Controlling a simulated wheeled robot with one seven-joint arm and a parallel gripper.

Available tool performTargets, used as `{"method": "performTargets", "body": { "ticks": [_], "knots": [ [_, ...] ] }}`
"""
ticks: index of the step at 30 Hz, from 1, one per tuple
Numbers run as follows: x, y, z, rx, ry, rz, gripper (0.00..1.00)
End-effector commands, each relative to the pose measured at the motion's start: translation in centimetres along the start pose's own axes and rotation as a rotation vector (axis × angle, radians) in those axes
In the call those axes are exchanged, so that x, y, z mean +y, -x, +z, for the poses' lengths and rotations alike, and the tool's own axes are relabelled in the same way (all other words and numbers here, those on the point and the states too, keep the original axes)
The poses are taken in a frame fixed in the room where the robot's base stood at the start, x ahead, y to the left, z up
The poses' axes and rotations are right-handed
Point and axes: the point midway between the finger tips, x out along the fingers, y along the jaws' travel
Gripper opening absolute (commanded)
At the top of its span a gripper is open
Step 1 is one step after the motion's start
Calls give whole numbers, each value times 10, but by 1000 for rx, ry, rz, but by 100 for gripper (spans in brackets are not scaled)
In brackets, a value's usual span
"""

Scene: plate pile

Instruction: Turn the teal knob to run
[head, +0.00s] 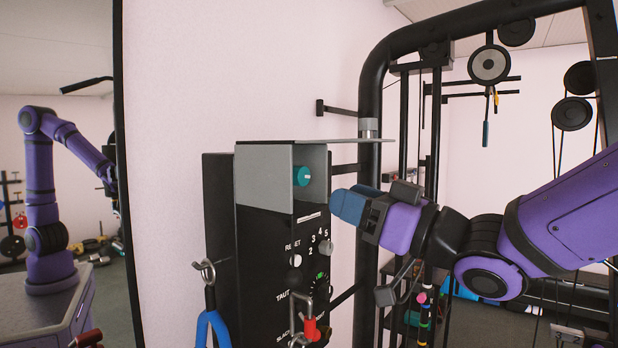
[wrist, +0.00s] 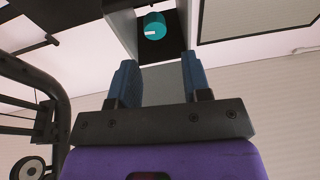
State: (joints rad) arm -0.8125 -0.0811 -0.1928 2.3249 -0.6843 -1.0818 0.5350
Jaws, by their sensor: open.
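The teal knob (head: 301,176) sits inside a grey hood (head: 264,178) at the top of a black control panel (head: 277,285). A pale mark shows on the knob. My gripper (head: 345,203) is just to the right of the hood and a little lower than the knob in the head view. In the wrist view the knob (wrist: 154,26) lies beyond the two blue fingertips (wrist: 156,75), roughly centred between them. My gripper is open and empty, and it is apart from the knob. The lettering beside the knob is too small or hidden to read.
The hood's top plate juts right above the knob, and its side wall stands on the left. Below are a grey numbered knob (head: 325,246), a white button (head: 295,261) and a red-handled lever (head: 311,328). A black frame post (head: 369,100) stands behind. A mirror (head: 60,200) is at left.

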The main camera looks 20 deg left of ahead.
Motion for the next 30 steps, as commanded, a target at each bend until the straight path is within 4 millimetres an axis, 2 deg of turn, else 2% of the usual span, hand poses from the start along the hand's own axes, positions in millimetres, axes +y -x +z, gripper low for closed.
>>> {"method": "performTargets", "body": {
  "ticks": [2, 8, 13, 24, 30],
  "knots": [
    [-1, 1, 8, 52, 4, 8, 44],
    [3, 6, 13, 133, 32, 42, 44],
    [4, -4, 11, 144, 36, 46, 44],
    [6, -65, 3, 141, 36, 44, 44],
    [8, -90, -1, 141, 35, 46, 44]
  ]
}}
